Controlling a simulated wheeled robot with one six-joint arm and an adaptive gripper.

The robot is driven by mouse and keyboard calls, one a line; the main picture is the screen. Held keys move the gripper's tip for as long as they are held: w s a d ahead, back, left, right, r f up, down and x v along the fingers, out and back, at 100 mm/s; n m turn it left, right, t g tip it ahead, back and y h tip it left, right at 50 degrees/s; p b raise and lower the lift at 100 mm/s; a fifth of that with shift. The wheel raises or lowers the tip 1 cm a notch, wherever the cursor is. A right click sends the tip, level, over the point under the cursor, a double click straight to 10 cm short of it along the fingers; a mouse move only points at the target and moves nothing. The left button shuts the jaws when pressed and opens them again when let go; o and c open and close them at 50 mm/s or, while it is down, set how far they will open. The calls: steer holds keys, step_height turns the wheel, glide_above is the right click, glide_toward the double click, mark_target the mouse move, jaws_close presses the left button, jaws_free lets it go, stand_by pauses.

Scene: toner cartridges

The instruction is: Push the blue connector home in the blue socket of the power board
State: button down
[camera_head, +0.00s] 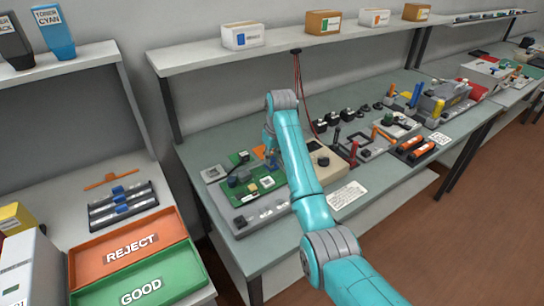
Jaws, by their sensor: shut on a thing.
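The green power board (268,183) lies on a grey fixture on the workbench, left of the middle. My gripper (271,159) is low over the back right part of the board, largely hidden by my teal arm. It is shut on a small dark blue piece, the blue connector, of which very little shows.
A beige box with a dark knob (322,161) stands right of the board. Red wires (298,80) hang from the shelf behind my arm. Orange REJECT (160,223) and green GOOD (180,272) trays are at the left. Tools and parts crowd the bench further right.

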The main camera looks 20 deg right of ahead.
steer(key=shift+f, duration=0.35)
stand_by(0.3)
steer(key=c, duration=0.9)
jaws_free()
